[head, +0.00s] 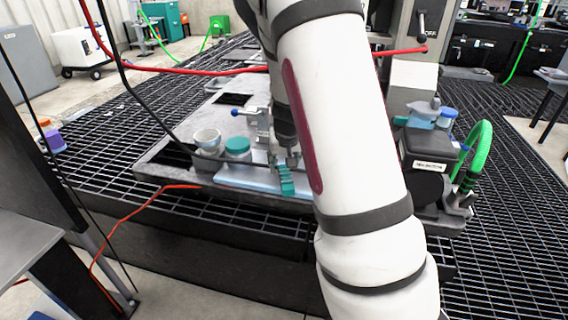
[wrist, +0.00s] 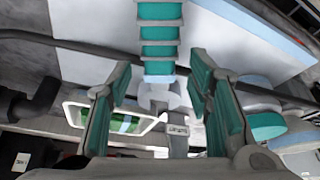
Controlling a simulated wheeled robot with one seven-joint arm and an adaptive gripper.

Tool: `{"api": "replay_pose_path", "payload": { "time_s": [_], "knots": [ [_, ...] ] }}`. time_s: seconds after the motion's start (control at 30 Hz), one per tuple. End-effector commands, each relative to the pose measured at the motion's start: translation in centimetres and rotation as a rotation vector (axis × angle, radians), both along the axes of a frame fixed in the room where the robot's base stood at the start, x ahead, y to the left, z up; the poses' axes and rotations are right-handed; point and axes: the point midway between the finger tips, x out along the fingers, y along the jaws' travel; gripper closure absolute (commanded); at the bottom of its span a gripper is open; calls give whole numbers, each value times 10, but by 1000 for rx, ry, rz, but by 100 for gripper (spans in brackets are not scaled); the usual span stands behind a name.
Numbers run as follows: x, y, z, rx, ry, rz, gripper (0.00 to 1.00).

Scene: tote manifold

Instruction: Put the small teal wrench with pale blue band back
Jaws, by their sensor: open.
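The small teal wrench (wrist: 158,38) has a ribbed teal handle, a pale blue band and a pale grey head. In the wrist view it runs down from the top edge, its band and head between and beyond my open fingers. In the head view its teal ribbed part (head: 286,181) shows just below my gripper (head: 287,158), over the front of a pale blue strip. My gripper (wrist: 160,85) has teal pads standing apart on either side of the wrench, with no visible contact. My arm hides part of the area to the right in the head view.
A white bowl (head: 207,139) and a teal-lidded jar (head: 238,149) stand left of my gripper on the grey deck (head: 150,170). A red hose (head: 180,70) crosses behind my arm.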

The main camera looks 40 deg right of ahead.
Motion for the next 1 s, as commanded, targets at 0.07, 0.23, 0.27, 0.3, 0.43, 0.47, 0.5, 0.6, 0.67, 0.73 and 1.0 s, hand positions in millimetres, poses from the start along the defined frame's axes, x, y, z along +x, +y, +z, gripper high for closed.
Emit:
{"api": "replay_pose_path", "payload": {
  "time_s": [0.07, 0.23, 0.27, 0.3, 0.43, 0.47, 0.5, 0.6, 0.67, 0.73, 1.0],
  "knots": [
    [-5, 3, 19, -2, -4, 2, 54],
    [-17, 11, 53, -1, -4, 4, 54],
    [-19, 12, 59, -1, -4, 3, 54],
    [-22, 13, 66, -2, -4, 2, 54],
    [-29, 17, 83, -1, -2, 2, 54],
    [-30, 18, 86, -1, -2, 1, 54],
    [-31, 19, 90, 0, -2, 2, 54],
    [-34, 20, 95, 0, -1, 1, 54],
    [-36, 24, 99, 9, -3, 5, 54],
    [-40, 35, 106, 33, -4, 19, 54],
    [-100, 135, 167, 216, 27, 188, 54]
  ]
}}
